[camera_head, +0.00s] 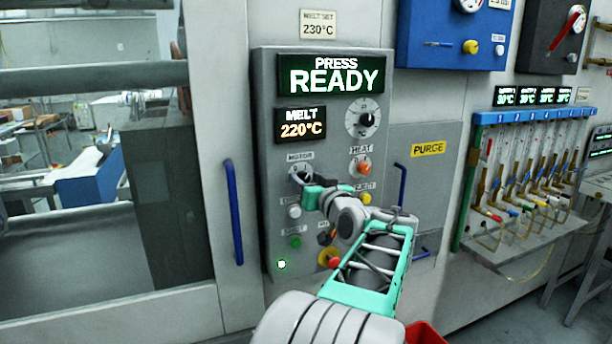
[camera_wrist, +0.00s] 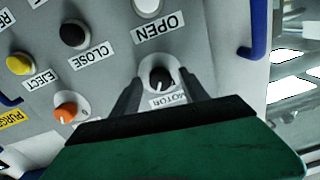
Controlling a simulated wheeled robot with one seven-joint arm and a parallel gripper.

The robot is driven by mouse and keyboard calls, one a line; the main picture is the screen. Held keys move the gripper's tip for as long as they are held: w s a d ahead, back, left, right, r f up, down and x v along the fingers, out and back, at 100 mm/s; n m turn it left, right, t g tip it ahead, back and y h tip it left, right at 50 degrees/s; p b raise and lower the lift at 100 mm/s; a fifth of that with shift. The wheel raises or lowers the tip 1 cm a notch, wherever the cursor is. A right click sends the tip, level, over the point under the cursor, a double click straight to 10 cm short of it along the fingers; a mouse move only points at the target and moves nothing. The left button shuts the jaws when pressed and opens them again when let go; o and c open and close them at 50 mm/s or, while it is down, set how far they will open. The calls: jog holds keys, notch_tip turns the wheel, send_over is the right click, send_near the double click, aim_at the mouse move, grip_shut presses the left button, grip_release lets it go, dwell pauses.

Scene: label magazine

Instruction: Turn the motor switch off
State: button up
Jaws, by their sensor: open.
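The motor switch (camera_head: 299,173) is a small black rotary knob under the "MOTOR" label on the grey control panel (camera_head: 266,120). It also shows in the wrist view (camera_wrist: 159,77), with its label upside down; a light mark lies on the knob. My gripper (camera_head: 306,184) is at the panel and partly covers the switch in the head view. In the wrist view my gripper (camera_wrist: 162,88) is open, with one dark finger on each side of the knob. I cannot tell whether the fingers touch it.
The orange heat switch (camera_head: 364,168) is to the right. A dark close button (camera_wrist: 74,34) and a yellow eject button (camera_wrist: 19,64) are near. The panel display (camera_head: 334,75) reads "PRESS READY". Blue handles (camera_head: 233,212) flank the panel.

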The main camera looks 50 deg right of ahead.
jog(key=shift+w+d, duration=0.15)
jog(key=shift+w, duration=0.15)
jog(key=shift+c, duration=0.3)
grip_shut()
